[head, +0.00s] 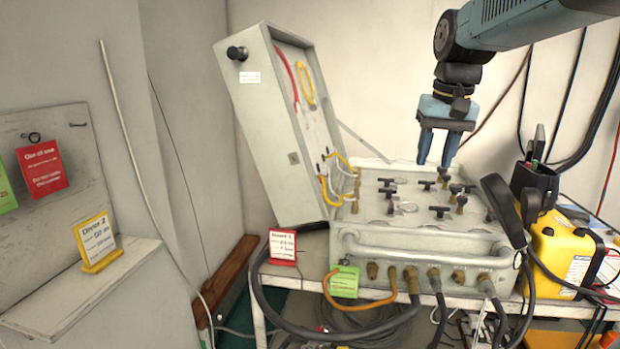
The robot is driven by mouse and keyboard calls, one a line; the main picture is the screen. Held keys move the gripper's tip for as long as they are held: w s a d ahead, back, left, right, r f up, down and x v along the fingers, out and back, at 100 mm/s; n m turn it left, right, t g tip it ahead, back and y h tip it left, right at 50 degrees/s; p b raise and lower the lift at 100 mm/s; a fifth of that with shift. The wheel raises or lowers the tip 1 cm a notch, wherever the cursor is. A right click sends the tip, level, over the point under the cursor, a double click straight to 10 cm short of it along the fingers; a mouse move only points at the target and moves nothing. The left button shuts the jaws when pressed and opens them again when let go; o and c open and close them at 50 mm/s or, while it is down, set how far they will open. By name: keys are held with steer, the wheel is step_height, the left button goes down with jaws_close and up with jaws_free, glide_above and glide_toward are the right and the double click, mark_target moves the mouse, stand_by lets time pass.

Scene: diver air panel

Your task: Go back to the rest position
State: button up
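My gripper (437,148) hangs from my blue-grey arm at the upper right, fingers pointing down. A gap shows between its two fingers, and nothing is seen between them. It is in front of or above the back part of the diver air panel (420,243), a pale metal box with several black-handled valves on top. I cannot tell how far the fingertips are from the valves. The panel's tall lid (277,150) stands open at the left, with red and yellow hoses inside.
A yellow case (567,250) with a black handset stands right of the panel. A red tag (283,247) and a green tag (344,282) are at the panel's front left. A yellow stand (97,242) sits on a shelf at left. Hoses hang below the panel.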

steer(key=s+f+t, duration=0.1)
steer(key=s+f, duration=0.3)
steer(key=s, duration=0.4)
steer(key=s+f+n+t, duration=0.1)
steer(key=s+f+t, duration=0.1)
steer(key=s+f, duration=0.3)
steer(key=shift+s+a+f, duration=0.15)
steer(key=shift+s+a, duration=0.2)
steer(key=shift+s, duration=1.1)
